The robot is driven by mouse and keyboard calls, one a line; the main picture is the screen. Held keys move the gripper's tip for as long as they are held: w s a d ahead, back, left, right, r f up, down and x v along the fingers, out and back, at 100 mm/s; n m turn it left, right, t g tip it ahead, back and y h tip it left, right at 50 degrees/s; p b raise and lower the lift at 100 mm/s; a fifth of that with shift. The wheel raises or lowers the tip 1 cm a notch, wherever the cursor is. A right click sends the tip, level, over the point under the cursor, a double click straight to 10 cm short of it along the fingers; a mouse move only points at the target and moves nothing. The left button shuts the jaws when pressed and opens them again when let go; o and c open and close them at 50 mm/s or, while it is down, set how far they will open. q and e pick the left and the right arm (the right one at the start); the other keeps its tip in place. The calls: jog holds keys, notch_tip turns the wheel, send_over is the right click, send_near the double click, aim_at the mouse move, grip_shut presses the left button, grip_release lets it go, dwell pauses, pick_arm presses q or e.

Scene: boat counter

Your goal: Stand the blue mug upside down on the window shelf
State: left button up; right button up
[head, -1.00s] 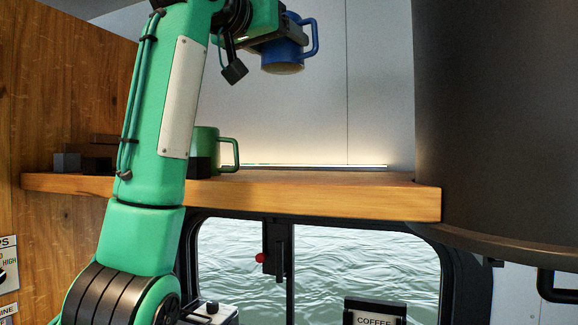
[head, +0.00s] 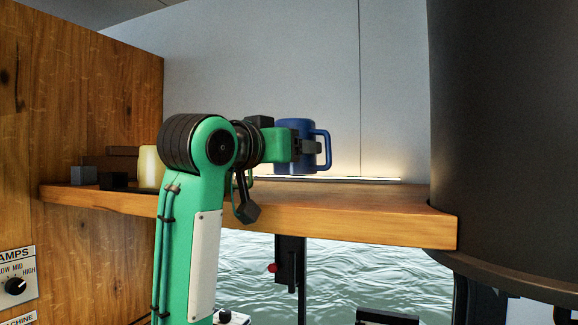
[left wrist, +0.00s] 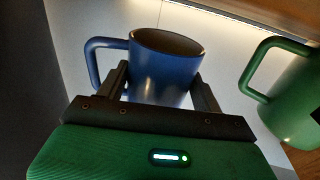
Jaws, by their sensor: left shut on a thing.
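The blue mug (head: 291,150) is upside down above the window shelf (head: 340,200), its handle to the right in the head view. Its lower edge appears a little above the board. My left gripper (head: 300,150) is shut on the mug's body from the side. In the left wrist view the blue mug (left wrist: 160,75) sits between the two fingers (left wrist: 162,92), its dark opening facing the top of that picture, toward the shelf's wood. My right gripper is in neither view.
A green mug (left wrist: 290,100) stands close by; in the head view my arm hides most of it. A cream cup (head: 150,168) and dark blocks (head: 115,180) are at the shelf's left. A large dark cylinder (head: 500,130) bounds the right. The shelf's right part is clear.

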aim_at(282, 171)
pick_arm(q)
jog(key=shift+s+f+p, duration=0.1)
jog(key=shift+f+p, duration=0.35)
jog(key=shift+f, duration=1.4)
jog(key=shift+f, duration=0.15)
jog(key=o, duration=1.2)
